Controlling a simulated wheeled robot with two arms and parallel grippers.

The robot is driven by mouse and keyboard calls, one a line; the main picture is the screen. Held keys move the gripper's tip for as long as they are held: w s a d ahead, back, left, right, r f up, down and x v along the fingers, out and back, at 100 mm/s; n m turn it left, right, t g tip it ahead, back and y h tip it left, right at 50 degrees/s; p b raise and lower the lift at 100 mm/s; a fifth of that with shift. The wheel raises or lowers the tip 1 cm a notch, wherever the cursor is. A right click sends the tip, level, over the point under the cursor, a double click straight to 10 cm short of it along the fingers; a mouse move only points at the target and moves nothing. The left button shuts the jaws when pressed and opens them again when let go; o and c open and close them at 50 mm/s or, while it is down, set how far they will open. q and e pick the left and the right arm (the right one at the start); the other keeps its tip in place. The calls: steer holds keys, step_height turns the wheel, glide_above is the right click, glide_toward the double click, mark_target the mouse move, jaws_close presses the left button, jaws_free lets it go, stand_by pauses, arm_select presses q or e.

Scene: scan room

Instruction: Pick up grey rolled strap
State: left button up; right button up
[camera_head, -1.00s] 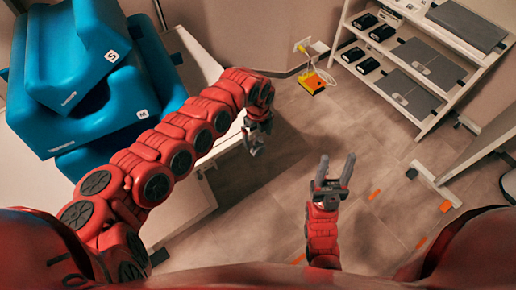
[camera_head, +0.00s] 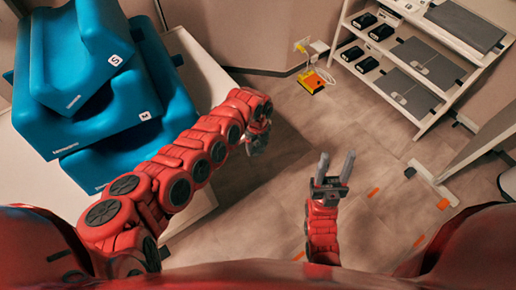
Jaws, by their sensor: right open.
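I cannot make out a grey rolled strap for certain in the head view. Several small dark items with pale tops, one of them a dark pack (camera_head: 364,20), sit on the shelf unit at the upper right and are too small to identify. My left gripper (camera_head: 257,146) hangs over the floor beside the white table, seen from above; its jaw opening is unclear. My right gripper (camera_head: 336,165) points up the picture over the floor, fingers apart and empty. Both grippers are well short of the shelf.
Blue cushions marked S and M (camera_head: 120,120) are stacked on the white table (camera_head: 190,225) at left. The white shelf unit (camera_head: 424,128) holds flat grey panels (camera_head: 411,92). A yellow-orange device (camera_head: 311,82) is on the floor by the wall. Floor between is clear.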

arm_select(q)
steer(key=c, duration=0.8)
steer(key=shift+o, duration=0.2)
steer(key=shift+r+b, duration=0.3)
steer(key=shift+r, duration=0.45)
steer(key=s+d+p, duration=0.4)
steer(key=s+d, duration=0.6)
steer(key=s, duration=0.4)
steer(key=shift+s+d, duration=0.25)
steer(key=shift+d, duration=0.05)
